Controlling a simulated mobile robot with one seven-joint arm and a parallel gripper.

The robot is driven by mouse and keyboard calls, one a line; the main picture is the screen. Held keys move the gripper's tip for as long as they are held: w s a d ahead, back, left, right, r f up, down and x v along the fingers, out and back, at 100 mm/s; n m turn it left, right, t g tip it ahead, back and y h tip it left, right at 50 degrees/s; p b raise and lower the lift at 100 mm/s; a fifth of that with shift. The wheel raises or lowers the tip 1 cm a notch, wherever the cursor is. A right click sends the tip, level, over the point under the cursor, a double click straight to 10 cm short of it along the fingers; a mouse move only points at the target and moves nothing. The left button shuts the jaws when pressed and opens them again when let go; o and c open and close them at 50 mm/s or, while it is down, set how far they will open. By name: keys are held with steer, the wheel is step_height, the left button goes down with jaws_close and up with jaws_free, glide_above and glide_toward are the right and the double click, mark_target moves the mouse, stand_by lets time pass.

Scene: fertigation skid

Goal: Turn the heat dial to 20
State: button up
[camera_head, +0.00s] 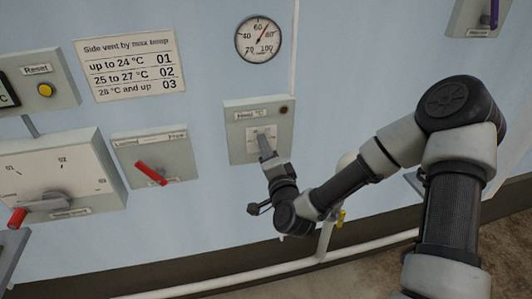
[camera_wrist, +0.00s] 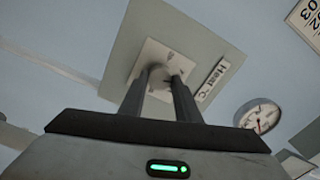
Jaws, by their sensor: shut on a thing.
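The heat dial sits on a grey wall panel (camera_head: 240,150) labelled "Heat °C", in the middle of the head view. In the wrist view the panel (camera_wrist: 205,30) shows a pale square plate (camera_wrist: 150,52) around the dial. My gripper (camera_head: 263,142) reaches up to the dial from below. In the wrist view my gripper's two fingers (camera_wrist: 163,75) meet the dial at the centre of the plate and are shut on it. The fingers hide most of the dial, and its scale and setting cannot be read.
A round gauge (camera_head: 258,40) is above the panel. A lever box with a red handle (camera_head: 152,173) and a larger selector box (camera_head: 60,180) stand to the left. A sign (camera_head: 130,65) hangs upper left. White pipes with a yellow valve (camera_head: 341,218) run below.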

steer(key=n+b, duration=1.4)
steer(key=shift+a+r, duration=0.1)
steer(key=shift+r, duration=0.15)
stand_by(0.4)
steer(key=o, duration=1.1)
steer(key=shift+f, duration=0.2)
